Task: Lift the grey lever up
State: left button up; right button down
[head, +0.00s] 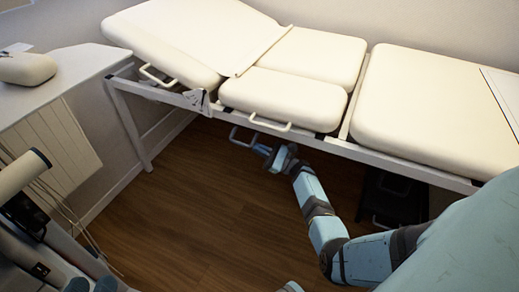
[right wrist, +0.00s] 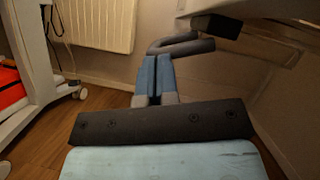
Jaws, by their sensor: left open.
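The grey lever (head: 240,141) is a bent bar under the front edge of the examination bed. In the right wrist view the lever (right wrist: 188,46) sits just beyond and above the fingertips. My right gripper (head: 262,151) is at the lever's right end in the head view. Its blue fingers (right wrist: 157,68) are together, with only a thin dark line between them. I cannot tell whether they touch the lever. My left gripper (head: 91,286) shows only at the bottom left edge of the head view, its fingertips apart, far from the lever.
The cream padded bed (head: 300,55) spans the back on a white frame. A pale handle (head: 270,125) sits just above the lever. A white counter (head: 75,68) stands at left. A dark step unit (head: 393,198) stands under the bed at right. The wooden floor (head: 205,200) is clear.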

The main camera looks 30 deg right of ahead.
jog(key=shift+w+a+r, duration=0.1)
jog(key=shift+a, duration=0.05)
pick_arm(q)
notch_tip(320, 180, up, 2)
jog(key=shift+w+a+r+t+p, duration=0.15)
jog(key=shift+t+p, duration=0.35)
jog(key=shift+p, duration=0.3)
pick_arm(e)
jog(key=v, duration=1.4)
